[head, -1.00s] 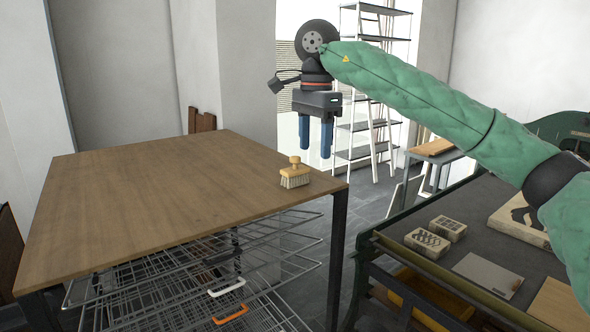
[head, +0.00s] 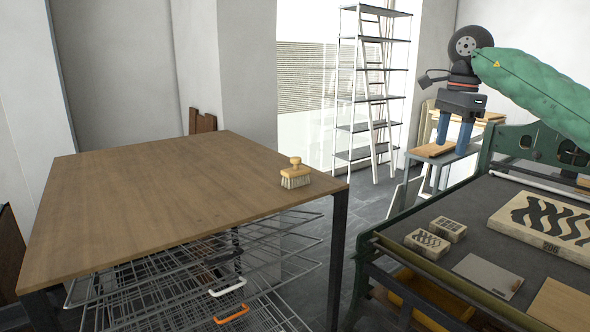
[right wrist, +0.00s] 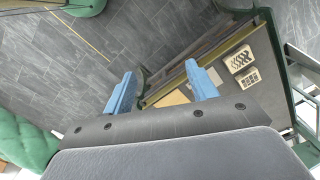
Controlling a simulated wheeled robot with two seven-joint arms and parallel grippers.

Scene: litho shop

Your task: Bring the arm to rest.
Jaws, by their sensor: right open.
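My right arm, in a green quilted sleeve, comes in from the right in the head view. Its gripper (head: 454,134) points down with two blue fingers apart and nothing between them. It hangs in the air near the far left corner of the press. In the right wrist view the blue fingers (right wrist: 160,88) are spread, with floor and the press edge beyond them. My left gripper is in neither view.
A wooden table (head: 150,200) carries a brush (head: 295,176) near its right corner. The press bed (head: 470,250) holds a large stone block (head: 545,222), two small blocks and a plate. A shelf rack (head: 372,90) stands behind. Floor shows between table and press.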

